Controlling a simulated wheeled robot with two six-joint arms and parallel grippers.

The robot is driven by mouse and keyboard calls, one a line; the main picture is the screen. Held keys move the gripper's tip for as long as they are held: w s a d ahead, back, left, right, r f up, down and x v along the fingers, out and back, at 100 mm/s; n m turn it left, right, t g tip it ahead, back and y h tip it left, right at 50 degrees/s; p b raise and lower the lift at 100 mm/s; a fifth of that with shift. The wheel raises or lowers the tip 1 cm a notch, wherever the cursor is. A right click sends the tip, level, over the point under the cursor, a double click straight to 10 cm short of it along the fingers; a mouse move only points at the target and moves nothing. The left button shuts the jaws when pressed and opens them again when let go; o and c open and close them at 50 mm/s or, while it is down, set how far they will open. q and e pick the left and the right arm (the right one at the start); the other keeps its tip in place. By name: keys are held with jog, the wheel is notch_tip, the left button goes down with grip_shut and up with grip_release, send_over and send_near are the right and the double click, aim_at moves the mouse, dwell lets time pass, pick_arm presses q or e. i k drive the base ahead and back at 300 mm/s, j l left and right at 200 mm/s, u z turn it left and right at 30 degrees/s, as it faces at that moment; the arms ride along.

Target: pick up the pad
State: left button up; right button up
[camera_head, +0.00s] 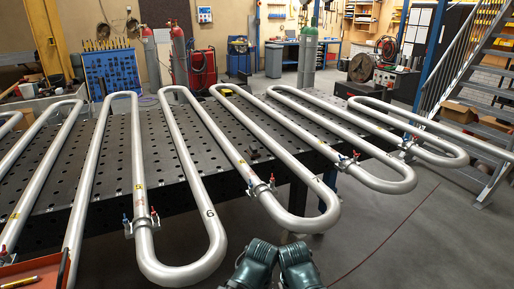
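I cannot clearly make out a pad in the head view. A small dark block (252,153) lies on the perforated table between the pipe coils, too small to identify. A red tray (48,267) is cut off at the bottom left corner, with a brass-coloured rod (19,283) in it; the rest of its inside is out of frame. Two dark parts of my arms show side by side at the bottom centre, in front of the table. No gripper fingers show on either arm, and neither touches the coils.
Silver serpentine coils (206,205) lie across the black perforated table (160,195) and overhang its front edge. Clamps with red and blue handles (261,186) sit on the pipes. Metal stairs (470,65) stand at the right. Floor at the front right is clear except for a thin cable.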

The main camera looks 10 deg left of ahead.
aim_at(253, 152)
jog(key=i+l+z, duration=0.1)
jog(key=i+z, duration=0.55)
jog(key=z, duration=0.15)
jog(key=i+l+z, duration=0.25)
jog(key=i+z, duration=0.2)
jog(key=i+l+u, duration=0.25)
jog(key=u, duration=0.2)
jog(key=i+l+u, duration=0.2)
jog(key=l+u, duration=0.25)
